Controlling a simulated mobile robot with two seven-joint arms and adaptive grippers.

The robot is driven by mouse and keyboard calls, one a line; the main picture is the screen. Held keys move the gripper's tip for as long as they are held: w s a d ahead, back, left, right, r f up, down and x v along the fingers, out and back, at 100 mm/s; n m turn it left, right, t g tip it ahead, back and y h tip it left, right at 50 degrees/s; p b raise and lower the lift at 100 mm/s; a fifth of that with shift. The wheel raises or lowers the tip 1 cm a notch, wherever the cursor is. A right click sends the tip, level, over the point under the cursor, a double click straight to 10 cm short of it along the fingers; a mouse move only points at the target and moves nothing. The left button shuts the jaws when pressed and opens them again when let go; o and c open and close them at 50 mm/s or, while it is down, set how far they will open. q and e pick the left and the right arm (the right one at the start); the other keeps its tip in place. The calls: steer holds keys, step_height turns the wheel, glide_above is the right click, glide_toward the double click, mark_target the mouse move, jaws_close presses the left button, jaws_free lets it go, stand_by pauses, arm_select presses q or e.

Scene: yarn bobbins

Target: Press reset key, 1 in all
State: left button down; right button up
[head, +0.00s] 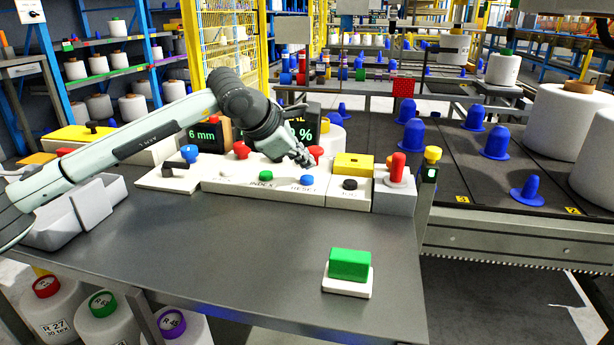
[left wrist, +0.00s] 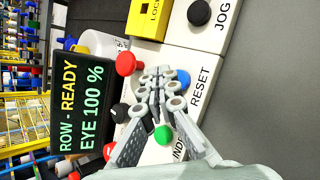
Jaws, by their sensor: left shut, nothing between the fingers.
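The reset key is a round blue button beside the label RESET on the white key panel; it shows in the head view (head: 307,180) and, partly covered by my fingers, in the left wrist view (left wrist: 184,77). My left gripper (head: 304,162) is shut and empty, just above and behind the reset key in the head view. In the left wrist view its closed fingertips (left wrist: 161,72) lie beside the blue button, overlapping its edge. I cannot tell whether they touch it. My right gripper is not in view.
A green INDEX button (head: 265,175) and a black JOG button (head: 350,184) flank the reset key. A red knob (left wrist: 127,63) stands close to the fingers, near a display (left wrist: 82,108) reading ROW - READY, EYE 100 %. A green block (head: 350,264) sits on the otherwise clear front table.

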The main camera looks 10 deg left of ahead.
mark_target(305, 179)
arm_select(q)
steer(key=shift+r+p, duration=0.85)
steer(key=shift+r, duration=1.4)
